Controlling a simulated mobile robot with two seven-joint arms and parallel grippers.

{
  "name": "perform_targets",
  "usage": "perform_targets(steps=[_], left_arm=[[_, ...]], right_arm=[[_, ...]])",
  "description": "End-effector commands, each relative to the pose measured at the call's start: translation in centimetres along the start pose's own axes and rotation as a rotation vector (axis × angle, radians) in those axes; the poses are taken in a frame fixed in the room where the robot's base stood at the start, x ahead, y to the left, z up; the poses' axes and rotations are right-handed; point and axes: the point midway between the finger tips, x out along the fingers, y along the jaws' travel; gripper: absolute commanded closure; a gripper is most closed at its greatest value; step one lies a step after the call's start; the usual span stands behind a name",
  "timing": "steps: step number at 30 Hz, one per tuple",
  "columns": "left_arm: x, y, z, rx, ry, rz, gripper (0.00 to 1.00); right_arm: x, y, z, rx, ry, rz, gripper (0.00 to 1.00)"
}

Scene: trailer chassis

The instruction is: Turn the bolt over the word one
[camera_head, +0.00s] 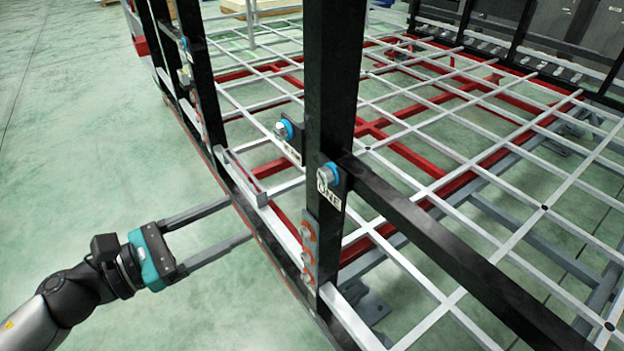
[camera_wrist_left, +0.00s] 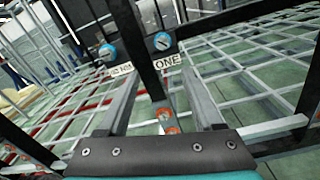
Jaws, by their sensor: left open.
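The bolt with a blue collar (camera_head: 328,175) sits on the near black upright post, directly above a white label reading ONE (camera_head: 329,198). In the left wrist view the same bolt (camera_wrist_left: 162,41) shows above its ONE label (camera_wrist_left: 167,61), near the top middle. My left gripper (camera_head: 241,219) is open and empty, to the left of the post and lower in the head view. Its two long grey fingers point toward the post and are apart from the bolt. In the wrist view the fingers (camera_wrist_left: 158,64) frame the post below the bolt. My right gripper is not in view.
A second blue-collared bolt (camera_head: 285,129) with its own label stands left of the near post. The black post (camera_head: 330,90), a black rail (camera_head: 440,235) and a white grid (camera_head: 440,150) bound the chassis. Green floor at left (camera_head: 90,160) is clear.

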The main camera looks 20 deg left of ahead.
Motion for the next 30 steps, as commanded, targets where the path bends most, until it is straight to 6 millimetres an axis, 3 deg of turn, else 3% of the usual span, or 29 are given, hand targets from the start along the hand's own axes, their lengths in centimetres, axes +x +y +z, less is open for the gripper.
perform_targets(steps=[8, 30], left_arm=[[1.9, -0.4, 0.8, 0.044, -0.009, -0.021, 0.32], [10.5, -0.4, 0.8, 0.041, -0.007, -0.016, 0.32]], right_arm=[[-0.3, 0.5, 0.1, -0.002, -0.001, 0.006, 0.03], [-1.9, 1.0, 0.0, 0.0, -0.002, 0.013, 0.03]])
